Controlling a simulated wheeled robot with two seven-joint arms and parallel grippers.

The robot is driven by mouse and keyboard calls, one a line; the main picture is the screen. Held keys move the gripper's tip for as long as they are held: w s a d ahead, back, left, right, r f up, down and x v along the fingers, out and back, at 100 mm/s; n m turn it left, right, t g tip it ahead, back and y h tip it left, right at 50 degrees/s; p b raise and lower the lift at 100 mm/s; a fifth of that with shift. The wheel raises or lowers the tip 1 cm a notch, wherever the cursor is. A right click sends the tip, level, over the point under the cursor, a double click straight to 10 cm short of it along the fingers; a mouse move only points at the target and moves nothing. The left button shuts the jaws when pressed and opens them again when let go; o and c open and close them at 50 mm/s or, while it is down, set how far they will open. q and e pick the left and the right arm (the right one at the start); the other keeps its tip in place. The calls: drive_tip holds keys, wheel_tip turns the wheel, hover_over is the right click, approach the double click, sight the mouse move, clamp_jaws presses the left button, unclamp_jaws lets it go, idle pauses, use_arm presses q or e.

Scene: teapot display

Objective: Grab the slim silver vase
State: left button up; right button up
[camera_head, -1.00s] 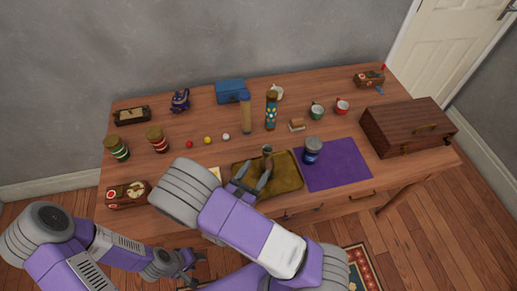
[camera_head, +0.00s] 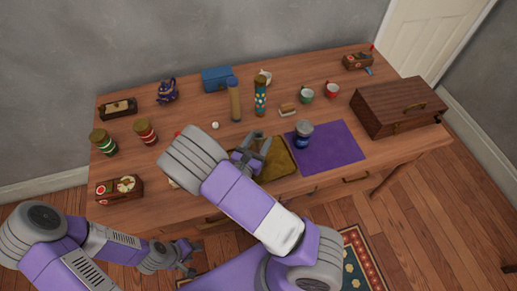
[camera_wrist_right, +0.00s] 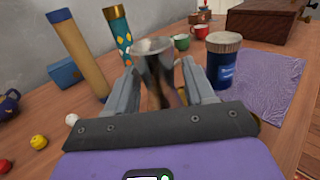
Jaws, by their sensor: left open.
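The slim silver vase (camera_wrist_right: 154,47) shows blurred in the right wrist view, with a flared rim and a narrow body, between my right fingers. The fingers stand apart on either side of it, with gaps visible. In the head view my right gripper (camera_head: 251,152) is over the golden-brown tray (camera_head: 284,163), and the vase is hard to make out among the fingers. My left gripper (camera_head: 187,260) is open and empty, low in front of the table.
A dark blue jar (camera_head: 303,136) stands close right of the tray on a purple cloth (camera_head: 338,148). A tan cylinder (camera_head: 235,104) and a patterned teal cylinder (camera_head: 260,98) stand behind. A wooden chest (camera_head: 397,107) is at right. My right forearm covers the tray's left part.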

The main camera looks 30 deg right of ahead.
clamp_jaws()
drive_tip(key=shift+r, duration=0.1)
